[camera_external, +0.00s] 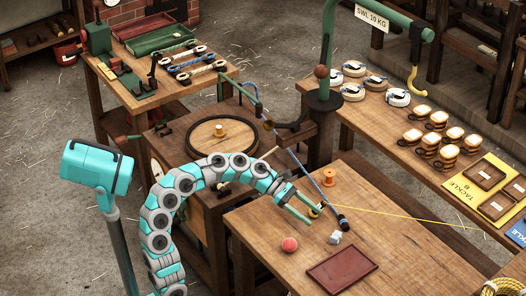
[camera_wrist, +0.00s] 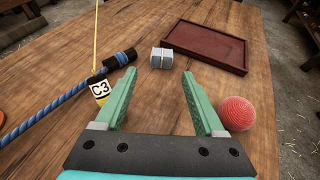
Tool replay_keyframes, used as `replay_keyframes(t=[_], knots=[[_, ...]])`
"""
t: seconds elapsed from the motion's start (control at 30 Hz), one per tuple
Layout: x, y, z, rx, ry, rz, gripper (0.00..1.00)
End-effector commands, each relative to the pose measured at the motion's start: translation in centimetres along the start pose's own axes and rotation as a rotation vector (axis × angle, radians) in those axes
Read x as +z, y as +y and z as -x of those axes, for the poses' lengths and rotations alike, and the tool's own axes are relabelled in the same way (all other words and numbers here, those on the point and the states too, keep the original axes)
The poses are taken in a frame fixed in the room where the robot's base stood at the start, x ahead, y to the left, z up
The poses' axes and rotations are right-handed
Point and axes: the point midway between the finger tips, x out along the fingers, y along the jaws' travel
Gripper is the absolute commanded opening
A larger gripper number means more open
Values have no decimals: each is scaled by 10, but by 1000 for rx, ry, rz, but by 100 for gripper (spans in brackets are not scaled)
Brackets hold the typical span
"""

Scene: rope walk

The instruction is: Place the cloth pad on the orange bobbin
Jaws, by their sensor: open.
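A small grey block with a pale band, which looks like the cloth pad (camera_external: 335,237), lies on the wooden table; it also shows in the wrist view (camera_wrist: 162,59). The orange bobbin (camera_external: 329,177) stands upright on the table near the far edge, left of and behind the pad, with nothing on top. An orange edge at the left of the wrist view may be the bobbin. My gripper (camera_external: 314,214) is open and empty above the table. In the wrist view the pad is ahead, between and beyond its fingertips (camera_wrist: 159,73), apart from them.
A red ball (camera_external: 289,244) lies by the right finger in the wrist view. A dark red tray (camera_external: 342,269) lies beyond the pad.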

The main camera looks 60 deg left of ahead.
Motion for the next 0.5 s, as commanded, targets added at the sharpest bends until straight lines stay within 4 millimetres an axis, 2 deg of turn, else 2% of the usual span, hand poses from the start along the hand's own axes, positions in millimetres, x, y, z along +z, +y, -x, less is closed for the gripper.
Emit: replay_keyframes(t=[0.03, 0.1, 0.5], knots=[[12, -3, -2, -10, -3, 5, 71], [14, -4, -10, -11, -3, 3, 71], [4, -8, -51, -9, 2, -11, 71]])
